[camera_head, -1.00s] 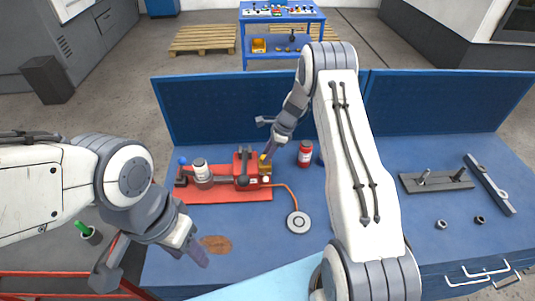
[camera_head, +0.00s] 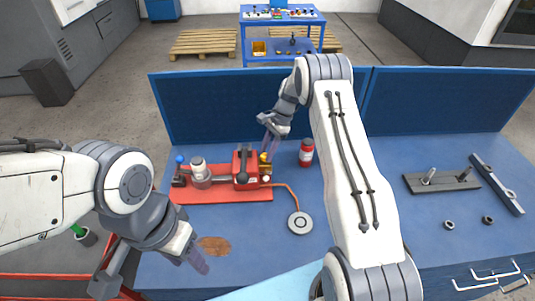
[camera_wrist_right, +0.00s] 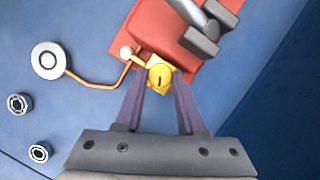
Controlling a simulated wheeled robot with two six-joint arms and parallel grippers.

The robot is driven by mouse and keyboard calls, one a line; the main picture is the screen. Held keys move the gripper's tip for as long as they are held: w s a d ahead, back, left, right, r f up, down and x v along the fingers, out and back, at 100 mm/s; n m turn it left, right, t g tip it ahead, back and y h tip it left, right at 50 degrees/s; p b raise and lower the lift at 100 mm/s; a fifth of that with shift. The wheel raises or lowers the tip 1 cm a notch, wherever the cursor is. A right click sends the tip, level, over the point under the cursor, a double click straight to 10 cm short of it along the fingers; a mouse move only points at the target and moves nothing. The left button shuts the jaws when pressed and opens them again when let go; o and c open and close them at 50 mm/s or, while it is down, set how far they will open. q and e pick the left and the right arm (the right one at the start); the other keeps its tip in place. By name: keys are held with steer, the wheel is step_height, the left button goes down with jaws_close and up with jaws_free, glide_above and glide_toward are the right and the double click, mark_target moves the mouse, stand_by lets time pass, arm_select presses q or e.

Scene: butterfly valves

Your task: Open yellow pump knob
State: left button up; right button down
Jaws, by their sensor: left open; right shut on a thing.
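The yellow pump knob (camera_wrist_right: 160,78) sits at the edge of a red pump block (camera_wrist_right: 170,35) in the right wrist view. The fingertips of my right gripper (camera_wrist_right: 159,88) are on either side of it and shut on it. In the head view the knob (camera_head: 265,169) shows small at the right side of the red block (camera_head: 243,166), just below my right gripper (camera_head: 268,150). My left gripper (camera_head: 196,259) is open and empty over the front left of the bench, away from the pump.
An orange tube (camera_head: 288,191) leads from the pump to a round grey disc (camera_head: 300,223). A red can (camera_head: 306,153) stands close to the right of the knob. A blue panel (camera_head: 210,110) rises behind.

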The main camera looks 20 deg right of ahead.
steer(key=shift+r, duration=0.1)
stand_by(0.4)
steer(key=c, duration=0.5)
jaws_free()
